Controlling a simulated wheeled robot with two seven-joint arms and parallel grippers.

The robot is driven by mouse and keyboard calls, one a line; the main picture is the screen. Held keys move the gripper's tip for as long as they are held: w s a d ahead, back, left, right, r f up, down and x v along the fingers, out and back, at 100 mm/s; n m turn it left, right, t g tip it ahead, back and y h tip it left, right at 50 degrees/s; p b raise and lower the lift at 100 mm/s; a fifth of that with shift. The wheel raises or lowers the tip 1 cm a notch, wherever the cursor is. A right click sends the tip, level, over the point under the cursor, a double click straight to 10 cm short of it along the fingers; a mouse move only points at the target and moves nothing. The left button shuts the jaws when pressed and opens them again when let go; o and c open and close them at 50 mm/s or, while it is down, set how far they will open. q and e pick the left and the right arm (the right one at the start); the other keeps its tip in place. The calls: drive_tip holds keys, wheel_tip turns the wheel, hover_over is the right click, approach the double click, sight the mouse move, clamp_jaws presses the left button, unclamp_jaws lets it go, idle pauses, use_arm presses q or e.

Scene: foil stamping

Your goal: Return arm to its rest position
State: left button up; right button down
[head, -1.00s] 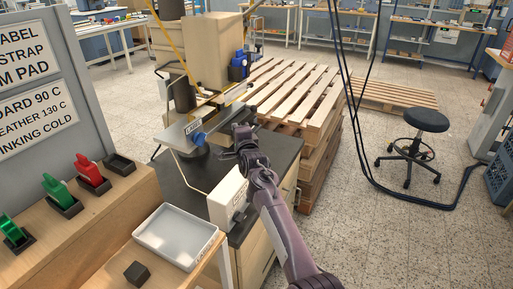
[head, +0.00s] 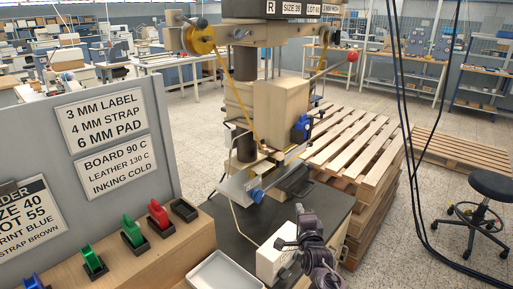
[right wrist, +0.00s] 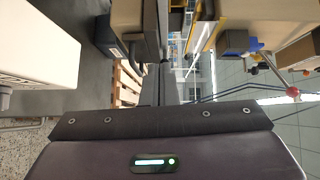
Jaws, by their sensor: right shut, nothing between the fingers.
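My right gripper (head: 291,228) is at the lower middle of the head view, shut and empty. It is above and beside the white box (head: 272,262) on the dark bench top (head: 327,207), in front of the foil stamping press (head: 240,95). The press's metal bed (head: 236,186) with its blue knob (head: 257,196) lies beyond the gripper, apart from it. The right wrist view shows the dark gripper housing (right wrist: 160,160) with a green light across the bottom; no held object shows there. My left gripper is not in view.
A white tray (head: 222,272) is at the bottom. Red (head: 158,214) and green (head: 132,231) handled tools stand in holders on the wooden shelf at left. A lever with a red ball (head: 352,57) sticks out right of the press. Stacked pallets (head: 360,150), hanging black cables (head: 402,120) and a stool (head: 490,186) are right.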

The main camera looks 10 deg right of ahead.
drive_tip(key=s+f+n+g+y, duration=0.1)
drive_tip(key=s+f+n+g, duration=0.2)
drive_tip(key=s+n, duration=0.35)
drive_tip(key=s+f+n+g, duration=0.3)
drive_tip(key=s+n+g, duration=0.1)
drive_tip(key=s, duration=0.5)
drive_tip(key=s+a+n+g, duration=0.3)
drive_tip(key=s+n+g, duration=0.55)
drive_tip(key=s, duration=1.45)
wheel_tip(320, 180, down, 29)
drive_tip(key=s+n, duration=0.1)
drive_tip(key=s, duration=0.1)
drive_tip(key=s+d+f, duration=0.2)
drive_tip(key=s+f, duration=0.7)
drive_tip(key=s+d+f+g, duration=0.1)
drive_tip(key=s+f, duration=0.8)
drive_tip(key=s, duration=0.1)
drive_tip(key=shift+s+d, duration=0.2)
drive_tip(key=shift+d, duration=0.2)
